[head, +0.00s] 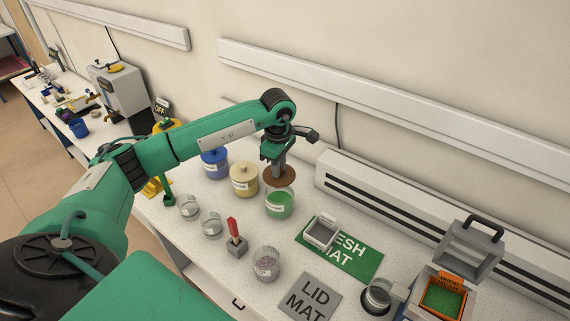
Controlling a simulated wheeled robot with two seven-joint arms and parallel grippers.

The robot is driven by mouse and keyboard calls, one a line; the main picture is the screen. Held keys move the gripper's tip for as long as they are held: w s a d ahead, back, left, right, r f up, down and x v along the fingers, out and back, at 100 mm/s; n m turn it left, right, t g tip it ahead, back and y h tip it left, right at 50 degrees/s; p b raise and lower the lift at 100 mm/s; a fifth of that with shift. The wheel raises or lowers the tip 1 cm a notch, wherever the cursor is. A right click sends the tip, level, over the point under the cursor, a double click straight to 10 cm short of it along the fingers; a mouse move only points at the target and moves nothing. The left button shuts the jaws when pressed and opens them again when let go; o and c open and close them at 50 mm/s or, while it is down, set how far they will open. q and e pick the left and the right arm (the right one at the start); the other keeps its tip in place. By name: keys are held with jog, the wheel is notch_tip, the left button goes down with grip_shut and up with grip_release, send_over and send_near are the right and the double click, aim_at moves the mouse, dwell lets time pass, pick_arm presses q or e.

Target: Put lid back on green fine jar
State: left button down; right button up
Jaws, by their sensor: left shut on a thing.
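The green fine jar (279,204) is a clear glass jar with green grains, standing on the white bench near the picture's middle. My left gripper (279,170) points down over it and is shut on the brown round lid (290,178). The lid is at the jar's mouth and hides part of the rim; I cannot tell whether it touches the glass. My right gripper is not in view.
A yellow jar (244,180) and a blue jar (214,163) stand close left. In front are small glass cups (211,225), a red-handled tool (234,234) and another jar (266,265). The grey lid mat (312,292) is bare; a grey tray (320,234) sits on the green mat (349,261).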

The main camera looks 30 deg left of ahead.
pick_arm(q)
jog(key=shift+f, duration=0.65)
notch_tip(320, 180, down, 4)
jog(key=shift+r+b, duration=0.2)
jog(key=shift+b, duration=0.95)
jog(key=shift+f+b, duration=0.45)
jog(key=shift+f, duration=0.1)
jog(key=shift+b, duration=0.3)
jog(key=shift+b, duration=0.3)
